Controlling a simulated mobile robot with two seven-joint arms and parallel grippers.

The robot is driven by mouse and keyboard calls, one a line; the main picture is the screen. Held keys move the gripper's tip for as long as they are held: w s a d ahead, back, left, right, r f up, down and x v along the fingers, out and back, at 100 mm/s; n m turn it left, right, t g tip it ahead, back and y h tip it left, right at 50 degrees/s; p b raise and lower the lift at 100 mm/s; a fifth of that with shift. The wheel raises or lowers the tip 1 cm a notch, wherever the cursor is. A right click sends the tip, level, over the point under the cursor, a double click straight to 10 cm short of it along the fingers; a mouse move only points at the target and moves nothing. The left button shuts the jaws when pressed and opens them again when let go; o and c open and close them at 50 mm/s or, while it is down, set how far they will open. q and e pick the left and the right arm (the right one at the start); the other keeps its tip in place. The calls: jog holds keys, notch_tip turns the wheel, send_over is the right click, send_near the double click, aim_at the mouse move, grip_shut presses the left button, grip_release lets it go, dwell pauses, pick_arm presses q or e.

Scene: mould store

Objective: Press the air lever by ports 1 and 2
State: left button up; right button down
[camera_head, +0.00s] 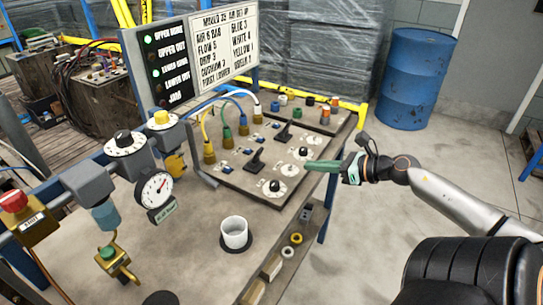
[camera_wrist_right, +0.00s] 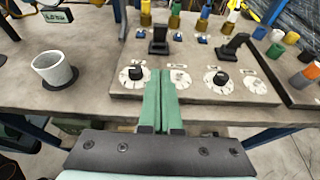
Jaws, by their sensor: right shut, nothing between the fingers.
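A brown valve panel (camera_head: 232,178) on the bench carries two black levers. The near lever (camera_head: 255,163) stands by the brass ports with the yellow and green hoses; it is on the left in the right wrist view (camera_wrist_right: 159,40). The far lever (camera_head: 284,133) stands by the blue and white hose ports; it is on the right in the wrist view (camera_wrist_right: 233,47). Port numbers are too small to read. My right gripper (camera_head: 312,166) is shut and empty, its green fingers over the panel's right edge near the dials, apart from both levers. My left gripper is not in view.
A white cup (camera_head: 234,233) stands on a dark mat left of the panel. A pressure gauge (camera_head: 154,190) and regulators stand further left. A sign board (camera_head: 225,45) rises behind. Several loose rings and parts lie along the front edge. A blue drum (camera_head: 413,80) stands on the floor.

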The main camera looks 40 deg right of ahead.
dwell(0.4)
jog(key=b, duration=0.2)
send_near(260, 155)
jog(key=w+f, duration=0.1)
jog(key=w+a+f, duration=0.1)
jog(key=w+f, duration=0.1)
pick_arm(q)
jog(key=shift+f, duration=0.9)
pick_arm(e)
jog(key=shift+w+a+r, duration=0.15)
jog(key=shift+w+r, duration=0.05)
jog(key=shift+w, duration=0.35)
jog(key=shift+w+a+r, duration=0.2)
jog(key=shift+w, duration=0.35)
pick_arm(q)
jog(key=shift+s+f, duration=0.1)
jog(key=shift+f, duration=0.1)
pick_arm(e)
jog(key=shift+w, duration=0.1)
